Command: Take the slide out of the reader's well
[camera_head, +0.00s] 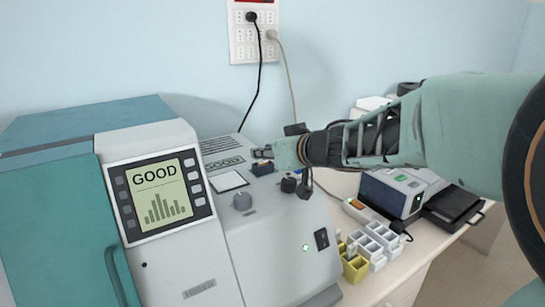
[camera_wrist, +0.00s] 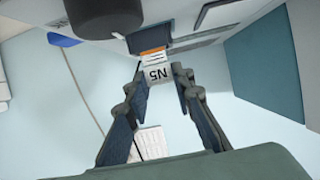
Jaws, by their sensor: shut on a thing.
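The slide (camera_wrist: 157,73) has a pale label reading N5 and an orange band, and sits between my fingertips. My gripper (camera_wrist: 161,80) is shut on it. In the head view my gripper (camera_head: 268,154) is over the reader's sloped top, close to the small dark blue well (camera_head: 262,169). In the wrist view the well (camera_wrist: 170,36) is just beyond the slide's orange band. I cannot tell whether the slide's far end is still inside it. The reader (camera_head: 215,268) is pale grey, and its screen (camera_head: 155,190) shows GOOD above a bar graph.
Knobs (camera_head: 242,201) and a white square plate (camera_head: 228,181) are on the reader's top near my gripper. To the right are white and yellow racks (camera_head: 356,268), a blue-grey device (camera_head: 405,187) and a black case (camera_head: 453,207). Cables hang from the wall socket (camera_head: 253,42).

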